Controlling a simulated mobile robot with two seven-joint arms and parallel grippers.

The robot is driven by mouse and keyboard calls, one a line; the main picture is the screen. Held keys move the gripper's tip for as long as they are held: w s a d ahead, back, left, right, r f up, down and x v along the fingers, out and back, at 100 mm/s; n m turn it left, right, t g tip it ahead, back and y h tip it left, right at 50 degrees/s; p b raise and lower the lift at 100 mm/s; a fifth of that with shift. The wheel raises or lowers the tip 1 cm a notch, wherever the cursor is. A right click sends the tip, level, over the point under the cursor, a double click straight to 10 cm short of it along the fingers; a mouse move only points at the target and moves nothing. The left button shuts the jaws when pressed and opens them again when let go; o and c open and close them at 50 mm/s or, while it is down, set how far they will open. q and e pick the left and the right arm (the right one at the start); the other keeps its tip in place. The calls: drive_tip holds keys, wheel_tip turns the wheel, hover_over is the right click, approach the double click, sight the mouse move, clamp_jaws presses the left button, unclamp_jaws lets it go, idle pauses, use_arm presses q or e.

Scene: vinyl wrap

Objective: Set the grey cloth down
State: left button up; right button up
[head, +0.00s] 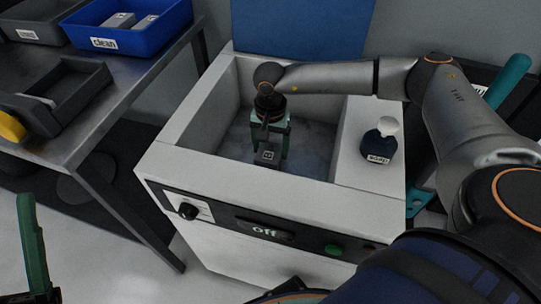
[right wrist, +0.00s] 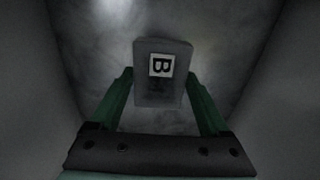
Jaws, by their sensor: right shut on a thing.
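My right gripper (head: 270,150) reaches down into the open basin of a white machine (head: 270,202). It is shut on a small grey block-like piece with a white label "B", which I take for the grey cloth (head: 266,158). In the right wrist view the grey cloth (right wrist: 163,95) sits between the green fingers of my right gripper (right wrist: 158,90), above or on the grey basin floor (right wrist: 95,60); I cannot tell whether it touches the floor. My left gripper (head: 33,245) shows only partly at the lower left edge, and its opening is not clear.
The basin walls stand close around my right gripper. A dark bottle with a white top (head: 381,140) stands on the machine's right ledge. The front panel reads "off" (head: 264,230). A metal table (head: 125,110) at left holds a blue "clean" bin (head: 130,40) and a dark tray (head: 60,100).

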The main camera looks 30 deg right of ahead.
sight(270, 150)
use_arm(q)
drive_tip(key=shift+f+b, duration=0.3)
drive_tip(key=shift+f, duration=0.2)
use_arm(e)
wheel_tip(270, 150, down, 3)
drive_tip(key=shift+f, duration=0.15)
use_arm(q)
drive_tip(key=shift+f, duration=0.1)
use_arm(e)
drive_tip(key=shift+f, duration=0.1)
drive_tip(key=o, duration=1.2)
drive_tip(key=shift+c, duration=0.2)
wheel_tip(270, 150, up, 6)
drive_tip(key=shift+f+p, duration=0.25)
drive_tip(key=shift+p, duration=0.65)
wheel_tip(270, 150, up, 6)
drive_tip(key=shift+r+p, duration=0.1)
drive_tip(key=shift+p, duration=0.55)
use_arm(q)
drive_tip(key=w+a+f+n+y, duration=0.1)
drive_tip(key=w+f+n+y, duration=0.4)
drive_tip(key=f+y, duration=0.1)
drive_tip(key=shift+w+g+y, duration=0.25)
drive_tip(key=shift+g+y, duration=0.15)
use_arm(e)
drive_tip(key=shift+r, duration=0.3)
